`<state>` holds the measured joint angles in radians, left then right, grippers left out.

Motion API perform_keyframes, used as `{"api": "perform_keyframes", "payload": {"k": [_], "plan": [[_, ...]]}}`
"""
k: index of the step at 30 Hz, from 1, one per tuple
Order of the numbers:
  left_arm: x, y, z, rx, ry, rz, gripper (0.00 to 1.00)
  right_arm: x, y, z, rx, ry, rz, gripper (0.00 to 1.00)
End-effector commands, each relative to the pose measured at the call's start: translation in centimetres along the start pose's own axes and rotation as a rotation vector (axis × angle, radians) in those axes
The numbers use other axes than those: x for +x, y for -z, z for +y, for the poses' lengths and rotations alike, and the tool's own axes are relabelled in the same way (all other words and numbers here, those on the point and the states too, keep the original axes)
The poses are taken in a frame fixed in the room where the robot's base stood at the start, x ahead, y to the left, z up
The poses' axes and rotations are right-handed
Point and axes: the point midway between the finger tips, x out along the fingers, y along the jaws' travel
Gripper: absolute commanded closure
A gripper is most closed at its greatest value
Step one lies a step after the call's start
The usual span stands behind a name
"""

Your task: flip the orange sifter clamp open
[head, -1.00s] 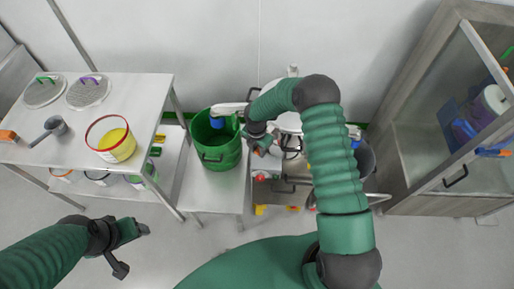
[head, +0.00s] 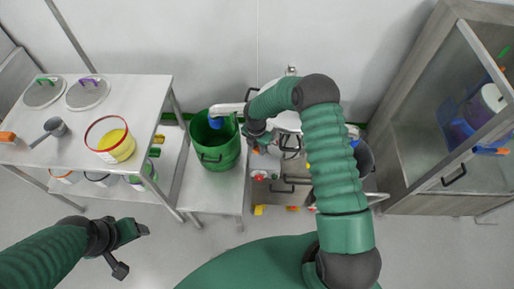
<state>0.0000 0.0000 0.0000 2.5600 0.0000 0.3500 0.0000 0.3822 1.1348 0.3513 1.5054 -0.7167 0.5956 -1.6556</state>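The sifter (head: 284,122) is a pale, shiny machine behind the bend of my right arm, which hides much of it. A small orange patch (head: 255,151) shows just below my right gripper. It may be the orange clamp, but it is too small and too covered to tell its shape or whether it is open. My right gripper (head: 258,140) is at the sifter's left side, close to the patch. Its fingers are too small and dark to tell open from shut, or whether they touch anything. My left gripper (head: 130,250) is open and empty above the floor at lower left.
A green bin (head: 218,158) with something blue in its mouth stands left of the sifter. A steel table (head: 70,140) at left holds lids, a scoop and a tub of yellow powder (head: 115,143). A glass-door cabinet (head: 420,120) stands at right. Open floor lies in front.

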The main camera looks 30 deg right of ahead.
Motion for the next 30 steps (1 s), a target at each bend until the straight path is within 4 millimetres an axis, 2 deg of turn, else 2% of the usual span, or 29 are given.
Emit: {"api": "perform_keyframes", "payload": {"k": [1, 6, 20, 23, 30], "plan": [[0.0, 0.0, 0.0, 0.0, 0.0, 0.0, 0.33, -0.1, -0.9, 0.0, 0.006, -0.006, -0.015, 0.72], [0.0, 0.0, 0.0, 0.0, 0.0, 0.0, 0.33, -0.1, -0.7, 0.1, 0.005, -0.005, -0.011, 0.51], [0.2, -0.1, 0.0, 0.0, 0.0, 0.0, 0.33, -0.8, 0.0, 0.2, 0.002, -0.003, -0.009, 0.51], [0.6, -0.1, 0.0, 0.0, 0.0, 0.0, 0.33, -2.3, -0.1, 0.2, 0.004, -0.005, -0.009, 0.51], [1.7, -0.4, 0.0, 0.0, 0.0, 0.0, 0.33, -9.2, -0.4, 0.1, 0.004, -0.007, -0.009, 0.51]]}}
